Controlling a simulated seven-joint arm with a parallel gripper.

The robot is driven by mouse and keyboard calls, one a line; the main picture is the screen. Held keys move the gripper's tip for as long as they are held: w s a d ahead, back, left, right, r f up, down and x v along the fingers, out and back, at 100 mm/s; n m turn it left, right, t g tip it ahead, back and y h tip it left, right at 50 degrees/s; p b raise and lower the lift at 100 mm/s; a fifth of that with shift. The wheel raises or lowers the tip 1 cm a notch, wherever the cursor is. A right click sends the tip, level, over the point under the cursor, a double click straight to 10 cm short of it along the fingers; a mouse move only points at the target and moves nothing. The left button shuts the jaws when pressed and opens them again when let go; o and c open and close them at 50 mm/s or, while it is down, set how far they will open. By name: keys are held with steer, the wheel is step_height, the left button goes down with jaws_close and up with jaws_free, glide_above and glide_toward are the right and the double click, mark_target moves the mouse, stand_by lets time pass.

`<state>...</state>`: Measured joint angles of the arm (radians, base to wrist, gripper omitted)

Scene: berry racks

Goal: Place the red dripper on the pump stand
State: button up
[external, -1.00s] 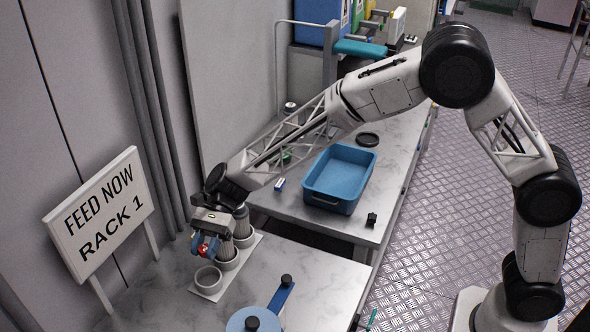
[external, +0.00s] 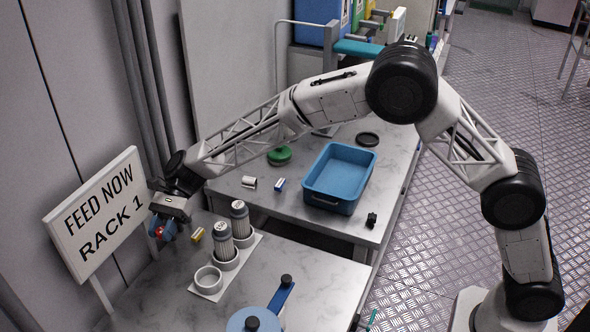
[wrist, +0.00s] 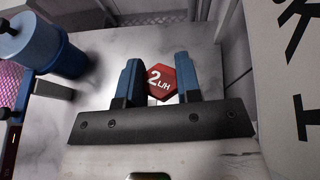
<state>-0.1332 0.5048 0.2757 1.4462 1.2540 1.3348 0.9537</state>
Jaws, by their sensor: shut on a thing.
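The red dripper (wrist: 160,82) is a red hexagonal piece marked "2 L/H", held between the blue fingers of my gripper (wrist: 157,72) in the wrist view. In the external view my gripper (external: 161,230) is shut on it above the marble table, close to the sign; only a bit of red (external: 158,231) shows. A blue round piece with a black knob (external: 253,320) and a blue bar with another knob (external: 284,296) stand at the bottom; a blue cylinder (wrist: 48,45) shows in the wrist view. I cannot tell which of these is the pump stand.
A white rack (external: 208,290) holds two grey capped bottles (external: 240,218) and an empty front cup. The "FEED NOW RACK 1" sign (external: 100,215) stands left. A blue bin (external: 341,175) sits on the far table.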

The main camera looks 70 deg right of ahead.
steer(key=w, duration=0.3)
glide_above(169, 277)
step_height(169, 277, down, 14)
steer(key=shift+s+r, duration=0.1)
steer(key=shift+r, duration=0.15)
steer(key=shift+f, duration=0.35)
steer(key=shift+f, duration=1.9)
steer(key=shift+f, duration=0.2)
steer(key=o, duration=0.9)
steer(key=shift+r, duration=0.1)
